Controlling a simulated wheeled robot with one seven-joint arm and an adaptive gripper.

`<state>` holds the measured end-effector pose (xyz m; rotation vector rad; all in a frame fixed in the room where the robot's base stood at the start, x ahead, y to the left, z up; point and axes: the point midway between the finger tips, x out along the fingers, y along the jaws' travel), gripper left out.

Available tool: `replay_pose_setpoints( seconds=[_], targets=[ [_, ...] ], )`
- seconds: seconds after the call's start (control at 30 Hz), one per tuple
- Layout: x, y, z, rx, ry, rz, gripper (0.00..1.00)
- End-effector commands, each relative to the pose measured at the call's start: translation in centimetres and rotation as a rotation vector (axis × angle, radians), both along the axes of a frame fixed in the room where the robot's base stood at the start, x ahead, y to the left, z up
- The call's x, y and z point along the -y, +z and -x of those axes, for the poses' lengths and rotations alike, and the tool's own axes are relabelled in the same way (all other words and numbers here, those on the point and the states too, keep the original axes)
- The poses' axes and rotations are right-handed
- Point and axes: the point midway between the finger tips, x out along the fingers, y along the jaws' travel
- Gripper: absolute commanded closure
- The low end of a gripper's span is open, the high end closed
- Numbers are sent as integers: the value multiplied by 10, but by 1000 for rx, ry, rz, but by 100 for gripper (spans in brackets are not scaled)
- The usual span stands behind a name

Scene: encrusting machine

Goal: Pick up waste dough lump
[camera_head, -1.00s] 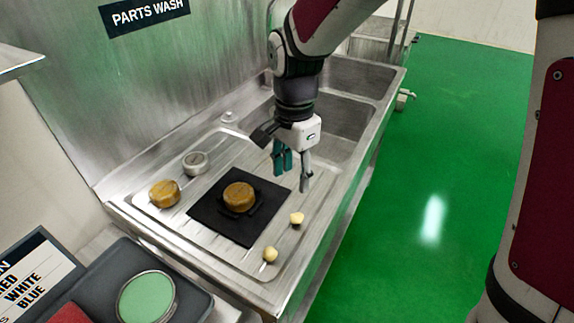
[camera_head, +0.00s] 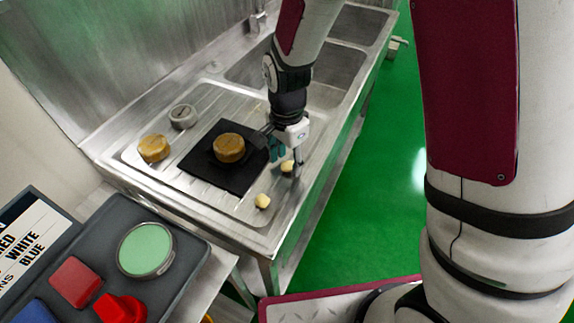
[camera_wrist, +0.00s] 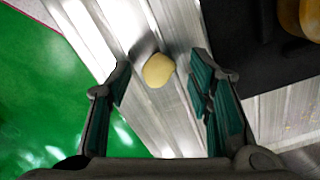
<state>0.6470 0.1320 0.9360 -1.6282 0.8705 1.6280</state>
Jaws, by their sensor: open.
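Two small pale-yellow dough lumps lie on the steel drainboard, right of the black mat. The farther dough lump (camera_head: 287,165) is at my gripper (camera_head: 286,155); the nearer dough lump (camera_head: 262,201) lies apart, toward the front. In the wrist view, a round dough lump (camera_wrist: 158,70) appears between the spread fingertips (camera_wrist: 161,73), with space on both sides. My gripper is open, pointing down, with nothing held. I cannot tell exactly how high the tips are above the steel.
The black mat (camera_head: 196,165) bears a brown round part (camera_head: 229,148), close left of my gripper. Another brown part (camera_head: 154,149) and a grey metal part (camera_head: 183,116) stand farther left. Sink basins (camera_head: 338,62) lie behind. A button panel (camera_head: 191,250) is in front.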

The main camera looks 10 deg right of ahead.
Motion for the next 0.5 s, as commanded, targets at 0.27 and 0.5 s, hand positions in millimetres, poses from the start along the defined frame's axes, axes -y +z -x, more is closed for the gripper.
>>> replay_pose_setpoints(
  seconds=[0.27,0.5],
  targets=[
    [0,-10,0,0,-1,0,53],
    [0,-9,0,0,-1,0,88]
  ],
)
